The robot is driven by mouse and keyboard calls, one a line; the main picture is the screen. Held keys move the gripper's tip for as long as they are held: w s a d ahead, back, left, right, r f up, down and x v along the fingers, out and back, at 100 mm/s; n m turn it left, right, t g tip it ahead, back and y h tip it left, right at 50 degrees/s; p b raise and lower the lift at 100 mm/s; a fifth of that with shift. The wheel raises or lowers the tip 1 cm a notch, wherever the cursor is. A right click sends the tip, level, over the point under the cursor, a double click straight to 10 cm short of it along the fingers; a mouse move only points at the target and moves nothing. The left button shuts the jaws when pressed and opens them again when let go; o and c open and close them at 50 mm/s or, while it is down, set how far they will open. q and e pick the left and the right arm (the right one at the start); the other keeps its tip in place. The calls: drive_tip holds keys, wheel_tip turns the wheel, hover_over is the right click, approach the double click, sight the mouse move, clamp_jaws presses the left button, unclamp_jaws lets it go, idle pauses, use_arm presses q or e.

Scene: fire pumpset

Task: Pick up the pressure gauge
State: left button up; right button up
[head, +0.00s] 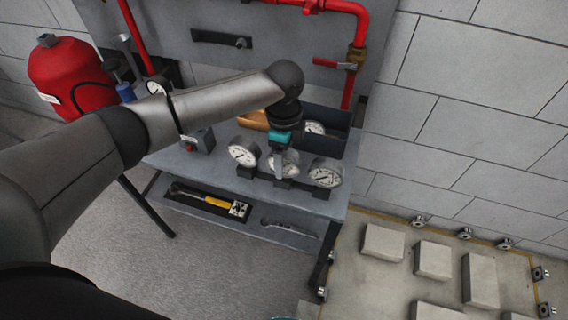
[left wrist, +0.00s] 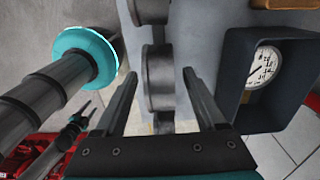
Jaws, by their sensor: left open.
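Several pressure gauges with white dials and dark cases are here. Three stand in a row on the grey bench: a left one (head: 243,152), a middle one (head: 283,163) and a right one (head: 325,174). Another gauge (head: 314,128) is in a dark bin (left wrist: 228,75) behind them; its dial also shows in the left wrist view (left wrist: 265,66). My left gripper (head: 283,160) points down at the middle gauge and partly covers it. In the left wrist view the open fingers (left wrist: 160,95) are on either side of the middle gauge's case (left wrist: 159,78), with gaps. What seems my right gripper (left wrist: 86,112) shows small.
A wooden block (head: 253,119) lies beside the bin. The lower shelf holds a yellow-handled tool (head: 215,202) and a wrench (head: 288,226). Red pipes (head: 348,85) with a valve rise behind the bench. A red tank (head: 68,75) stands at left; a block-covered pallet (head: 350,270) is at right.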

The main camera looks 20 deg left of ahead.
use_arm(q)
drive_tip(key=shift+f, duration=0.35)
drive_tip(key=shift+c, duration=0.3)
clamp_jaws()
